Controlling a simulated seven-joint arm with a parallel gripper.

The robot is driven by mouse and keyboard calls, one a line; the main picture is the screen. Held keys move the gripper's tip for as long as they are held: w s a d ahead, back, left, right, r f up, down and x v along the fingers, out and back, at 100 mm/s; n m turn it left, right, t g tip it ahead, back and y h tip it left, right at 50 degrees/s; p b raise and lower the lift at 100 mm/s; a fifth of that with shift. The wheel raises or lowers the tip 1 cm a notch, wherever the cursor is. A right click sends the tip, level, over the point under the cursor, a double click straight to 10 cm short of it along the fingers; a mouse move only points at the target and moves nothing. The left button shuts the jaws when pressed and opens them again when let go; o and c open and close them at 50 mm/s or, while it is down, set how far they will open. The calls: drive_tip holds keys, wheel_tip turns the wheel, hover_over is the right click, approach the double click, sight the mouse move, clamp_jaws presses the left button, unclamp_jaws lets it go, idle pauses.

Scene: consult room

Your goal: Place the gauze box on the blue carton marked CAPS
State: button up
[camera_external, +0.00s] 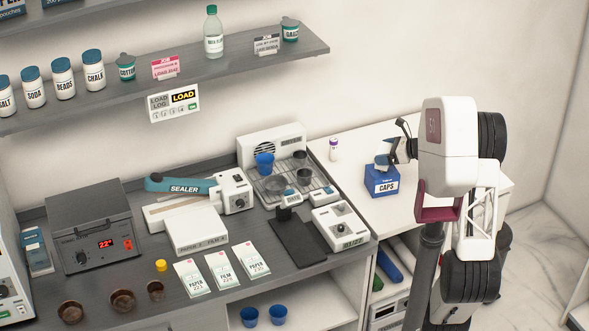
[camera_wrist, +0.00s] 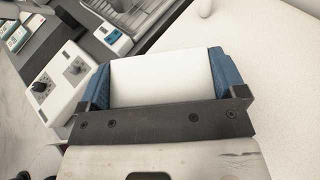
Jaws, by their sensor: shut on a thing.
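The blue carton marked CAPS (camera_external: 382,182) stands upright on the white counter in the external view. My gripper (camera_external: 384,161) is right above its top, reaching in from the right. In the wrist view my gripper (camera_wrist: 163,82) is shut on a white-faced box (camera_wrist: 160,75), which I take to be the gauze box; its label is not readable. In the external view the held box is mostly hidden by the fingers. I cannot tell whether it touches the carton. The carton is not clearly seen in the wrist view.
A small white bottle with a purple cap (camera_external: 334,150) stands behind and left of the carton. To the left are a wire rack tray (camera_external: 275,184) with cups, and a white device (camera_external: 340,225). The white counter (camera_external: 430,210) is clear around the carton's right side.

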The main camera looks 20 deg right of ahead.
drive_tip(key=shift+f, duration=1.3)
drive_tip(key=shift+f, duration=0.1)
drive_tip(key=o, duration=0.6)
drive_tip(key=shift+o, duration=0.2)
drive_tip(key=shift+s, duration=0.1)
drive_tip(key=v, duration=0.7)
drive_tip(key=shift+d+r, duration=0.15)
drive_tip(key=shift+r, duration=0.1)
drive_tip(key=shift+s, duration=0.1)
